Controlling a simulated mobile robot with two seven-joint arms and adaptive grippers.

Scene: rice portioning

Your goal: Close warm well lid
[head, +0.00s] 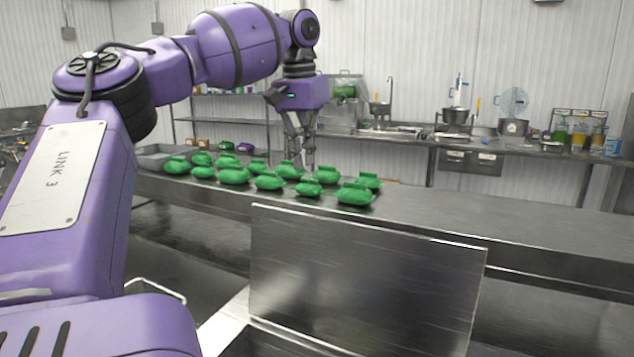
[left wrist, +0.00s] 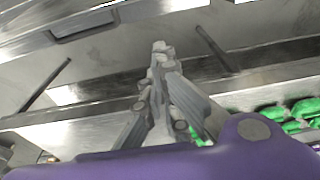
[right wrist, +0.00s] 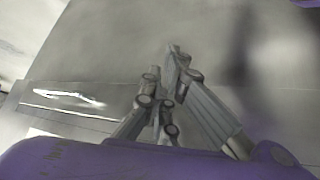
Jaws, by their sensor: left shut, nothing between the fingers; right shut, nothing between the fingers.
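The warm well lid (head: 365,275) seems to be the flat steel panel standing raised in the foreground of the head view, its face toward me. My left gripper (head: 308,165) shows beyond it, pointing down by the green bundles, apart from the lid. In the left wrist view its fingers (left wrist: 160,48) are together and empty. My right gripper is outside the head view. In the right wrist view its fingers (right wrist: 178,55) are together and empty, in front of a blurred grey metal surface (right wrist: 100,60); whether they touch it I cannot tell.
Several green bundles (head: 356,194) lie on the steel counter (head: 470,215) behind the lid, next to a grey tray (head: 150,155). The counter's right part is clear. A back counter (head: 450,142) holds pots and bottles. A metal panel with a dark handle (left wrist: 85,25) shows in the left wrist view.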

